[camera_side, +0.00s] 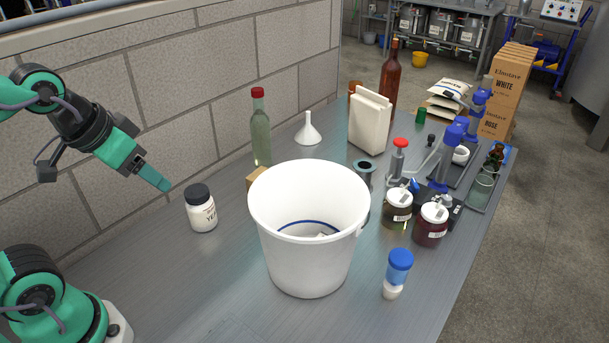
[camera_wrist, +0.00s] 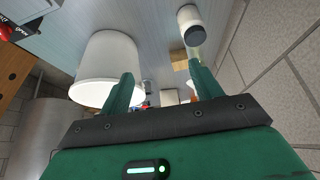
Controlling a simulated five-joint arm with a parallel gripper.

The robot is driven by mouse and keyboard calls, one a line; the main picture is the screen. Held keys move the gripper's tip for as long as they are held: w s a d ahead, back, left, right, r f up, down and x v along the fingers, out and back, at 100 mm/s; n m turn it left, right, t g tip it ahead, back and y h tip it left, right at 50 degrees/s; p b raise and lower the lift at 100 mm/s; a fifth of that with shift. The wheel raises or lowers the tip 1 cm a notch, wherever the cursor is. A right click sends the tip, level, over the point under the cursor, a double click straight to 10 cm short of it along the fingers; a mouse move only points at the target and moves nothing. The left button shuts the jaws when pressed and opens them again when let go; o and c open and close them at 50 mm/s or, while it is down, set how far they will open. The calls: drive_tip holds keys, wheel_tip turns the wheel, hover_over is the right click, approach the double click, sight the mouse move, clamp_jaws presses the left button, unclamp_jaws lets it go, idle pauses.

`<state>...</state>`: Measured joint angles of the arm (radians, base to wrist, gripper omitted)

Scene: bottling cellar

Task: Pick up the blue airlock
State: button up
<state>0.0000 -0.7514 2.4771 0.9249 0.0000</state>
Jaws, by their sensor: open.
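The blue airlock (camera_side: 399,266) stands upright near the front right edge of the table in the side view. It has a blue upper part and a small white foot, and stands right of the white bucket. I cannot make it out in the wrist view. My gripper (camera_side: 160,182) is in the air at the left, above the table, far from the airlock with the bucket between them. In the wrist view my gripper (camera_wrist: 163,88) has its two green fingers wide apart with nothing between them.
A large white bucket (camera_side: 303,250) stands mid-table. A white jar with a dark lid (camera_side: 201,212) stands below my gripper. Two filled jars (camera_side: 430,226), a green bottle (camera_side: 260,135), a funnel (camera_side: 308,132) and blue-topped equipment (camera_side: 447,155) stand farther back.

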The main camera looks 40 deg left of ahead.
drive_tip(key=w+d+r+g, duration=0.2)
drive_tip(key=w+d+r, duration=0.4)
drive_tip(key=w+r, duration=0.45)
drive_tip(key=g, duration=0.4)
hover_over(402, 255)
wheel_tip(402, 255, down, 7)
drive_tip(key=shift+n, duration=0.3)
wheel_tip(402, 255, down, 18)
drive_tip(key=shift+r, duration=0.15)
idle(0.4)
drive_tip(key=shift+f, duration=2.6)
